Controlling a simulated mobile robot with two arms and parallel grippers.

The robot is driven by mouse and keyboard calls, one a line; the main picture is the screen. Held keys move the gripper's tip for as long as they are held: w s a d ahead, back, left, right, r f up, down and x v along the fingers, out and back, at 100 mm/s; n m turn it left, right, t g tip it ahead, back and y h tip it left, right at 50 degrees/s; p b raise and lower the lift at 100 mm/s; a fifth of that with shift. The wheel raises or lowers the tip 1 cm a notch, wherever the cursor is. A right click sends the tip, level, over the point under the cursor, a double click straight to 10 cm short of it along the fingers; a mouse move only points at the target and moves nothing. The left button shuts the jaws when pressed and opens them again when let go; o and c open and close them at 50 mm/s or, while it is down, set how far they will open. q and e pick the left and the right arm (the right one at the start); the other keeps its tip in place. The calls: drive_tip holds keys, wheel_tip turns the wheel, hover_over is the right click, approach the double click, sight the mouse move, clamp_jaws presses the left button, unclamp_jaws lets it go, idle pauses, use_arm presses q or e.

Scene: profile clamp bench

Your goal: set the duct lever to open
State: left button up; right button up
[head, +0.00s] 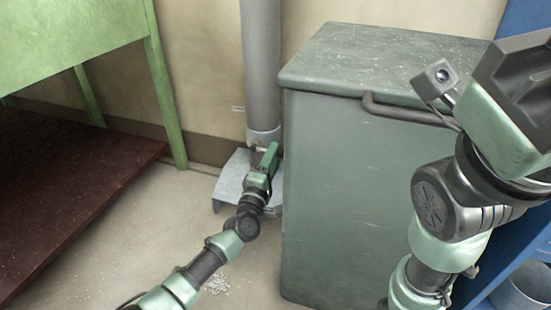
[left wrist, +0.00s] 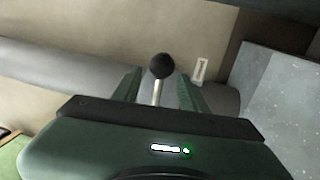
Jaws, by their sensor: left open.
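The duct is a grey vertical pipe (head: 262,65) against the wall; it also lies across the left wrist view (left wrist: 50,68). The duct lever shows in the left wrist view as a black ball knob (left wrist: 161,66) on a pale stem. My left gripper (head: 269,150) is at the bottom of the pipe. Its fingers are open, one on each side of the lever stem (left wrist: 160,88), with gaps visible. In the head view the gripper largely hides the lever. My right arm is at the right; its dark end (head: 515,85) shows no clear fingertips.
A grey metal hood (head: 232,180) sits below the pipe. A green cabinet (head: 340,190) with a dark handle (head: 405,113) stands close right of my left gripper. A small pale label (head: 238,109) is left of the pipe.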

use_arm(q)
drive_tip(key=shift+b+x, duration=0.35)
drive_tip(key=shift+x, duration=0.8)
clamp_jaws()
